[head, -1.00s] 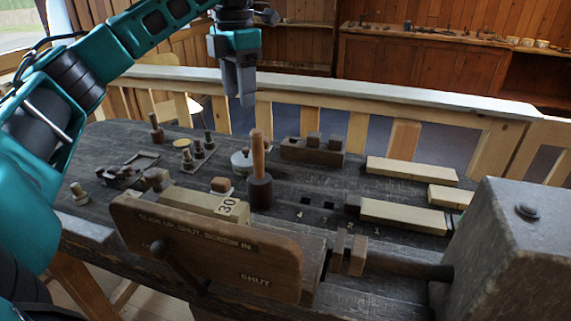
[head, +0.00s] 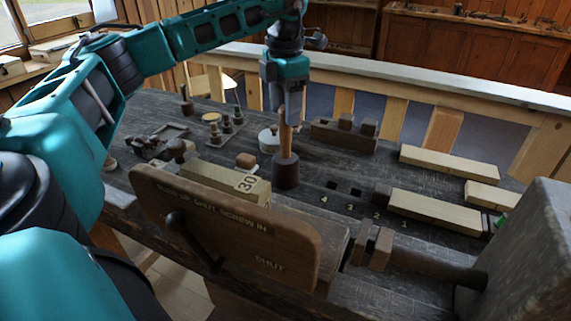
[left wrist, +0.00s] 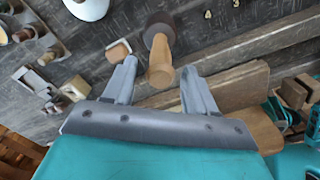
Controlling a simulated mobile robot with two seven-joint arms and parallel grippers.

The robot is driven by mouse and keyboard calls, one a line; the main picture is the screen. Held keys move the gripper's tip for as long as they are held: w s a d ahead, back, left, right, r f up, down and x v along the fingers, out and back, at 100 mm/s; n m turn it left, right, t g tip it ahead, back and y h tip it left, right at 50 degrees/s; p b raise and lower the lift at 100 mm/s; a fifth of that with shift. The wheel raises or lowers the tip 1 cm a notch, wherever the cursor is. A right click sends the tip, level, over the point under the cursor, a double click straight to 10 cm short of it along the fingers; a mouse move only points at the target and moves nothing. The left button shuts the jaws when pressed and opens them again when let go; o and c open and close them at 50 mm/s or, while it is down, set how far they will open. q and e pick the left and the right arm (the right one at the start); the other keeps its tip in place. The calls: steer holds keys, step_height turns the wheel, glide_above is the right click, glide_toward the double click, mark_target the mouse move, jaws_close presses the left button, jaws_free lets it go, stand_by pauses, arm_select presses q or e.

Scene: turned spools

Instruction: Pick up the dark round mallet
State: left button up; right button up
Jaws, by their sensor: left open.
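The dark round mallet (head: 286,171) stands upright on the workbench, its dark round head down and its pale wooden handle up. It also shows in the left wrist view, with the handle (left wrist: 160,68) pointing toward the camera. My left gripper (head: 285,112) is above the mallet, pointing down, with its fingers around the top of the handle. In the left wrist view the open fingers (left wrist: 160,88) stand either side of the handle's end, with gaps on both sides. My right gripper is in neither view.
A wooden block marked 30 (head: 222,180) and a brown sign board (head: 225,232) stand in front of the mallet. A white round pot (head: 268,139) is just behind it. Pale wooden bars (head: 435,211) lie to the right, near a large grey block (head: 530,260).

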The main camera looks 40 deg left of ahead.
mark_target(286, 148)
arm_select(q)
step_height(286, 148, down, 3)
steer(key=shift+r, duration=0.15)
steer(key=shift+c, duration=0.5)
jaws_close()
